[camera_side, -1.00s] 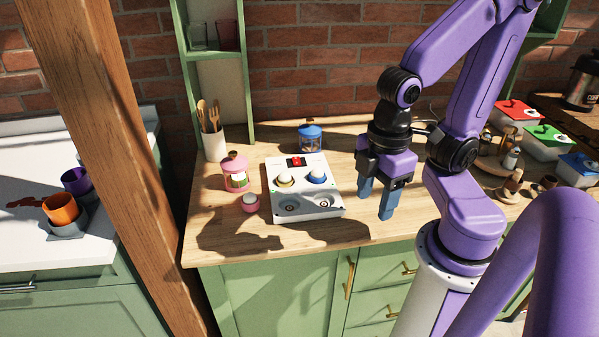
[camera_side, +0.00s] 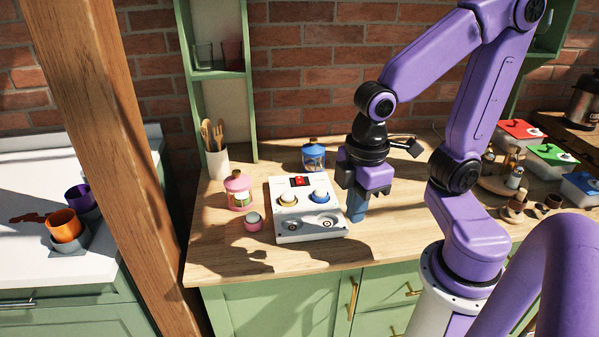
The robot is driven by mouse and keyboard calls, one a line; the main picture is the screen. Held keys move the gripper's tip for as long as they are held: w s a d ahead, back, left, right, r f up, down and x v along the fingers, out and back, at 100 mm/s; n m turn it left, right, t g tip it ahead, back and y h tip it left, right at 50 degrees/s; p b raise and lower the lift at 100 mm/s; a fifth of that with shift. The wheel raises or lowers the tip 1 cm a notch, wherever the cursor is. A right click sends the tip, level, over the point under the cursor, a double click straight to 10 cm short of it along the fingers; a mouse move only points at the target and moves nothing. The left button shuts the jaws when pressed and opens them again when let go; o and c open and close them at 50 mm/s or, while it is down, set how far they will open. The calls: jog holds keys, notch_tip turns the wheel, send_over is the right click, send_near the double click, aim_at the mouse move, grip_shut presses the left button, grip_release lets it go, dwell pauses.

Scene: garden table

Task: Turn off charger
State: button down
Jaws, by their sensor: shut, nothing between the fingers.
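The charger (camera_side: 285,222) is a white box on the wooden counter, with a red switch (camera_side: 299,181) in a dark panel near its back edge. A yellow-ringed round piece (camera_side: 288,200) and a blue-ringed round piece (camera_side: 320,196) sit in its back sockets. My gripper (camera_side: 356,214) points down just right of the charger, low over the counter. Its blue fingers are together and hold nothing. I cannot tell whether the fingertips touch the counter or the charger's side.
A pink jar (camera_side: 238,191) and a small pink-based round piece (camera_side: 253,221) stand left of the charger. A blue-lidded jar (camera_side: 313,156) stands behind it. A utensil holder (camera_side: 217,162) is at the back left. The counter in front is clear.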

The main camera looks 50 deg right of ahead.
jog(key=w+d+m, duration=0.1)
jog(key=w, duration=0.9)
jog(key=m+h, duration=0.1)
jog(key=m, duration=0.1)
send_over(299, 177)
jog(key=s+a, duration=0.2)
jog(key=shift+w+d+f+t, duration=0.1)
jog(key=shift+d+f+t, duration=0.1)
jog(key=shift+f, duration=0.35)
jog(key=shift+w+d+f+t, duration=0.1)
jog(key=shift+f+t, duration=0.1)
jog(key=shift+f, duration=0.3)
jog(key=f, duration=0.9)
jog(key=w+d+f, duration=0.1)
jog(key=f, duration=0.4)
jog(key=shift+w, duration=0.1)
